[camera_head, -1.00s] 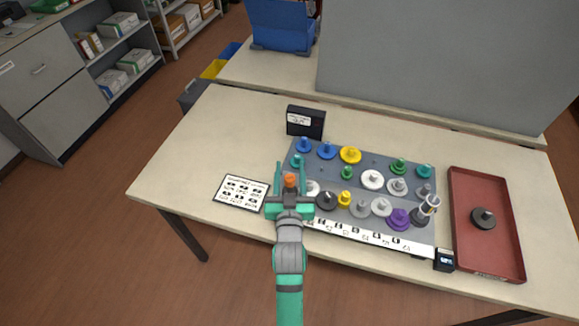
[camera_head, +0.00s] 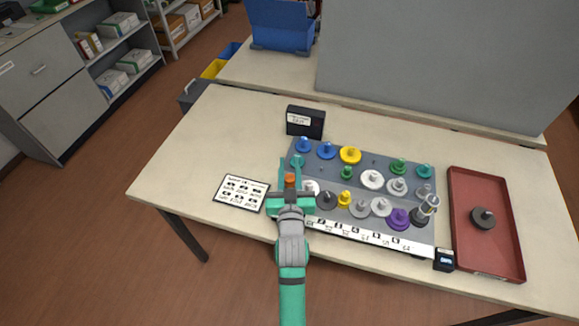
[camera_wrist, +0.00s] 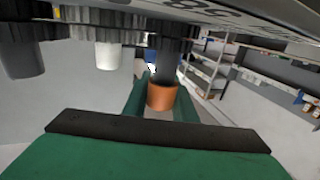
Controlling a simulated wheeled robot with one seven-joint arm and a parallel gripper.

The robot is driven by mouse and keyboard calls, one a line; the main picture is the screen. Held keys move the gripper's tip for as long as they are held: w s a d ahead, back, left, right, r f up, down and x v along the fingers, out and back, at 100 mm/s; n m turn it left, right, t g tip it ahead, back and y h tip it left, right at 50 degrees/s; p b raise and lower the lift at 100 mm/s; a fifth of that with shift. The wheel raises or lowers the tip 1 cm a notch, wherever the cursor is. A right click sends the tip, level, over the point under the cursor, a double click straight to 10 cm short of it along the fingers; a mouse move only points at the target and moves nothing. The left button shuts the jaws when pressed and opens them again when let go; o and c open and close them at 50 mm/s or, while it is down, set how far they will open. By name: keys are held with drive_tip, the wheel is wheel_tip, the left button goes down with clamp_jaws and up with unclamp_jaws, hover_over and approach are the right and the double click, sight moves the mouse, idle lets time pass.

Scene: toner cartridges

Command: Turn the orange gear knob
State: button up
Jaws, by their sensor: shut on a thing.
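The orange gear knob (camera_head: 290,181) is at the near left of the grey gear board (camera_head: 322,161). My gripper (camera_head: 291,172) reaches over it from the front edge, with one green finger on each side. In the wrist view the orange knob (camera_wrist: 162,97) is between the fingers of my gripper (camera_wrist: 160,100), which is shut on it. A dark shaft or gear shows beyond the knob there. The knob's base is hidden in the head view, and I cannot tell how far it is turned.
A white gear (camera_head: 311,187) and a black gear (camera_head: 326,200) are close to the right of my gripper. Several other coloured gears stand on the board. A printed card (camera_head: 240,194) lies at the left, a black box (camera_head: 305,121) stands behind, and a red tray (camera_head: 505,240) is at the right.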

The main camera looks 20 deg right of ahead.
sight(291, 183)
drive_tip(key=shift+a+f+n+y, duration=0.1)
drive_tip(key=shift+a+n+y, duration=0.1)
drive_tip(key=shift+n+y, duration=0.55)
drive_tip(key=o, duration=1)
drive_tip(key=shift+o, duration=0.2)
drive_tip(key=s, duration=0.3)
drive_tip(key=s+a, duration=0.1)
drive_tip(key=s, duration=0.5)
drive_tip(key=shift+s+a, duration=0.15)
drive_tip(key=shift+a, duration=0.15)
drive_tip(key=shift+s+a, duration=0.15)
drive_tip(key=shift+s, duration=0.4)
